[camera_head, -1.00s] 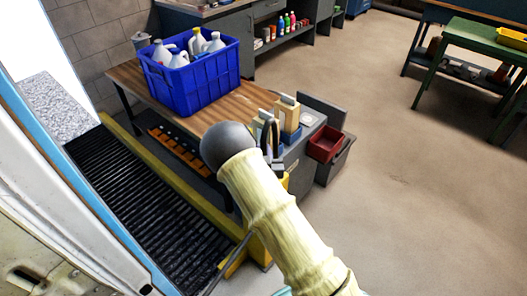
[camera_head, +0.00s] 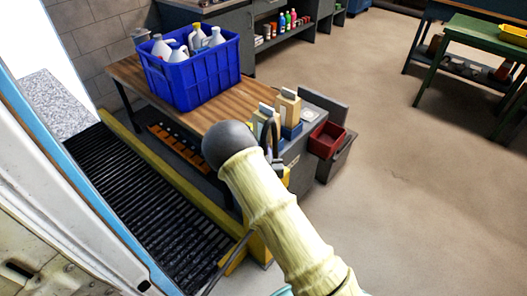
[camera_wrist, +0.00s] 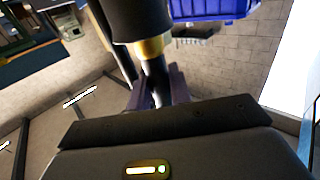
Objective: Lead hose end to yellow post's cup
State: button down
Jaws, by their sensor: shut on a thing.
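In the wrist view my gripper (camera_wrist: 158,92) is shut on a hose end (camera_wrist: 140,18), between dark purplish fingers. The hose end is thick and black with a brass-coloured ring (camera_wrist: 152,46) and a narrower dark, shiny part below it. In the head view a dark curved piece (camera_head: 274,138) shows beside my cream-sleeved arm; I cannot tell whether it is hose or gripper. A small yellow part (camera_head: 286,174) shows there, mostly behind the arm. I cannot make out the yellow post's cup in either view.
A blue crate (camera_head: 195,80) of jugs stands on a wooden bench (camera_head: 125,72). Upright boxes (camera_head: 288,106) and a red bin (camera_head: 327,140) are at its right end. A black grating with a yellow edge (camera_head: 165,165) runs along the left.

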jog(key=c, duration=1.2)
grip_release()
jog(key=shift+d, duration=0.1)
jog(key=shift+s, duration=0.4)
jog(key=s, duration=0.5)
jog(key=s+d+p, duration=0.1)
jog(key=s, duration=0.5)
jog(key=s+d+p, duration=0.1)
jog(key=s, duration=0.4)
jog(key=shift+s, duration=0.2)
